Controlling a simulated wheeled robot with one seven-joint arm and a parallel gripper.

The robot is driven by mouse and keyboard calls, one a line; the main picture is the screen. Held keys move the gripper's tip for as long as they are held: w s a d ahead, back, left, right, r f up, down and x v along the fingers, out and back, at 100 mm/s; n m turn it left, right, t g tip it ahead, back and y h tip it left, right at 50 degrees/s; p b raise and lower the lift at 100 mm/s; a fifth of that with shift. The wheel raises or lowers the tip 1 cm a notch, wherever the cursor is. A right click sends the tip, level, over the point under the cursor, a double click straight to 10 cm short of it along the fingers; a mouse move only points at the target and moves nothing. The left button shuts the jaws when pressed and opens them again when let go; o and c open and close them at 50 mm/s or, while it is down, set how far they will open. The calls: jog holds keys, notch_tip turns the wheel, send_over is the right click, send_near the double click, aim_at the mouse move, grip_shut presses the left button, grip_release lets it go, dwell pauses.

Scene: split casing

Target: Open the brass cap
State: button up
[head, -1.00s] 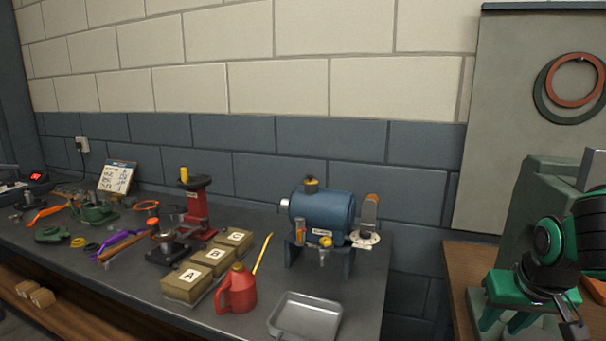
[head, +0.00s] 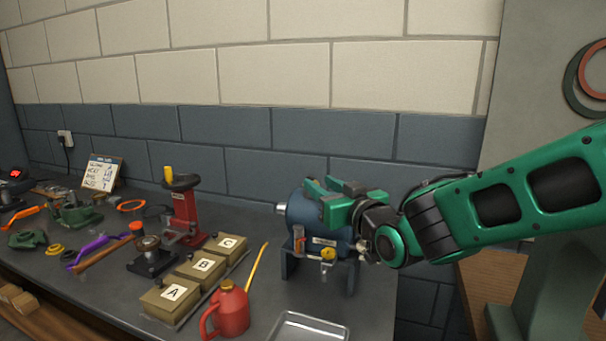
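The blue cylindrical casing (head: 303,212) stands on dark legs on the bench, partly covered by my arm. A yellow, brass-like cap (head: 328,254) sits low on its front, below a white label. The dark-and-yellow cap that showed on top of the casing earlier is hidden behind my gripper now. My gripper (head: 318,197) reaches in from the right, over the top of the casing. Its green fingers stand apart and look open. I cannot tell whether they touch the casing or the top cap.
A red oil can (head: 230,312) and a metal tray (head: 307,328) stand in front of the casing. Boxes lettered A (head: 170,297), B (head: 201,267) and C (head: 228,246) lie to the left. A red press (head: 184,212) stands behind them. The wall is close behind the bench.

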aim_at(309, 176)
jog(key=x, duration=1)
jog(key=shift+w, duration=0.2)
jog(key=shift+c, duration=0.7)
grip_shut()
